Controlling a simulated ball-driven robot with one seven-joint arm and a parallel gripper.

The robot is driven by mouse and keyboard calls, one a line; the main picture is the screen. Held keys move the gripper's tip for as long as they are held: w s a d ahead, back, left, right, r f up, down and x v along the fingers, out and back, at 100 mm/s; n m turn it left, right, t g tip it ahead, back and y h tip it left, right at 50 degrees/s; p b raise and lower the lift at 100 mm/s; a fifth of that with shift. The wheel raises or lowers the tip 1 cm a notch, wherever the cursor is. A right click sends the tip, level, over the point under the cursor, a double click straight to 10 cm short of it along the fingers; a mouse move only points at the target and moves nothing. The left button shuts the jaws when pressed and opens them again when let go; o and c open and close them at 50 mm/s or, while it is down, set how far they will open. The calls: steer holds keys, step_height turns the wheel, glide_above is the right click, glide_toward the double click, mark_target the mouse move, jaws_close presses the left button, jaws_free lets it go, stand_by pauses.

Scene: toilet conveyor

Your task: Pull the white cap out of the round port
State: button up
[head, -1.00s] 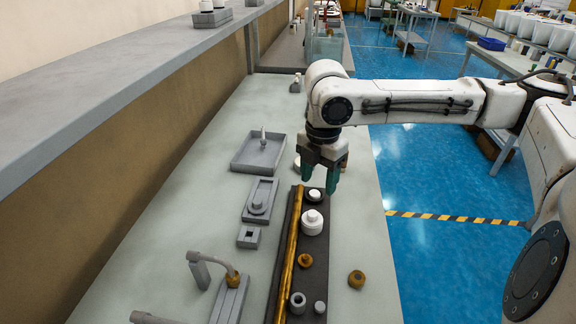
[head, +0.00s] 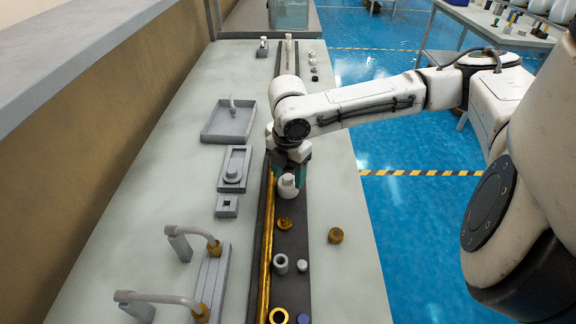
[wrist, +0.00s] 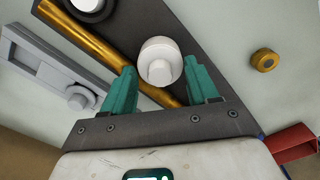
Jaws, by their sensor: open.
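A white round cap with a smaller knob (head: 287,188) stands upright on the dark strip. It also shows in the wrist view (wrist: 160,62), just beyond and between the fingertips. My gripper (head: 289,172) is over the strip, pointing down at this cap. Its two green fingers (wrist: 163,80) are apart, one on each side, and nothing is clamped. Whether a finger touches the cap I cannot tell. The port's rim under the cap is hidden. A second white piece in a dark ring (wrist: 90,4) is cut off at the wrist view's top edge.
A brass rod (head: 267,230) runs along the strip's left side. Nearer on the strip are a brass fitting (head: 285,223), a grey ring (head: 280,264) and a small white piece (head: 302,265). A brass nut (head: 336,236) lies on the table at right. Grey trays (head: 229,121) stand left.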

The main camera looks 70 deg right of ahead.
mark_target(289, 176)
steer(key=shift+f, duration=0.1)
jaws_close()
stand_by(0.8)
steer(key=shift+r+p, duration=0.9)
stand_by(1.0)
steer(key=shift+r+p, duration=1.4)
steer(key=shift+p, duration=0.05)
